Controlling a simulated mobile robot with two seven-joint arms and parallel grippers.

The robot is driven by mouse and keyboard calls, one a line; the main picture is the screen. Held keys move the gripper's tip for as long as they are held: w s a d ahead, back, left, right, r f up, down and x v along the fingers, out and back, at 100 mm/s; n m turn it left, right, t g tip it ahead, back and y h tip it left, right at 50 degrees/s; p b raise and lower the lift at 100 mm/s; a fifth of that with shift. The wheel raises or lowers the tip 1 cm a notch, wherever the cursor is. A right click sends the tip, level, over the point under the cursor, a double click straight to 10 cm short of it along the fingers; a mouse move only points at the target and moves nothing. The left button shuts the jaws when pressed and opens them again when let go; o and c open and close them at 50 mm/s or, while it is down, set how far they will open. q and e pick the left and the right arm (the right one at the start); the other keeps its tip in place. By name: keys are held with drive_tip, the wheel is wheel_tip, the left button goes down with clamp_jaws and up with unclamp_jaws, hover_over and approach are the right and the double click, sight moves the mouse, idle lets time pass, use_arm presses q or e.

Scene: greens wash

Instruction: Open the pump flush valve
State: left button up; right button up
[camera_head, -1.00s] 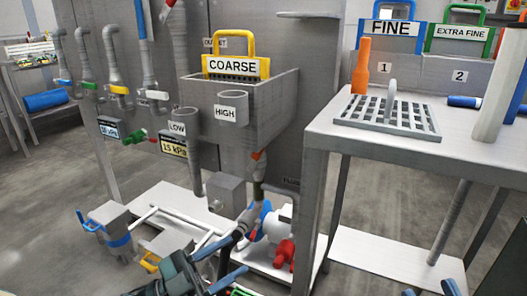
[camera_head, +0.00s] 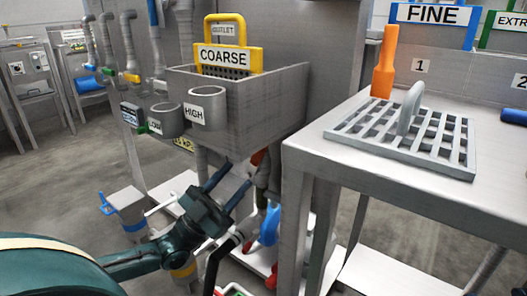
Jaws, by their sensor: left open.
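My left gripper (camera_head: 238,175) is open, its two blue-grey fingers pointing up and right, just below the front of the grey basin. Right by the fingertips is a red-orange handle (camera_head: 260,156) on a vertical pipe, partly hidden behind the gripper. I cannot tell whether the fingers touch it or whether it is the pump flush valve. Below it, the pump's blue part (camera_head: 268,226) and a red part (camera_head: 271,277) show low down, partly covered by dark tubing. My right gripper is not in view.
The grey basin (camera_head: 270,115) holds the yellow COARSE screen (camera_head: 228,57), with HIGH (camera_head: 205,108) and LOW (camera_head: 166,120) cups in front.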

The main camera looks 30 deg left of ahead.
sight(261, 161)
use_arm(q)
drive_tip(key=b+x, duration=0.2)
drive_tip(key=x, duration=0.7)
drive_tip(key=shift+d+r, duration=0.1)
use_arm(e)
drive_tip(key=r+n+y, duration=0.3)
drive_tip(key=n, duration=0.1)
drive_tip(key=shift+s+d+y, duration=0.15)
drive_tip(key=shift+s+y, duration=0.15)
drive_tip(key=shift+y, duration=0.1)
use_arm(q)
drive_tip(key=shift+c, duration=0.5)
clamp_jaws()
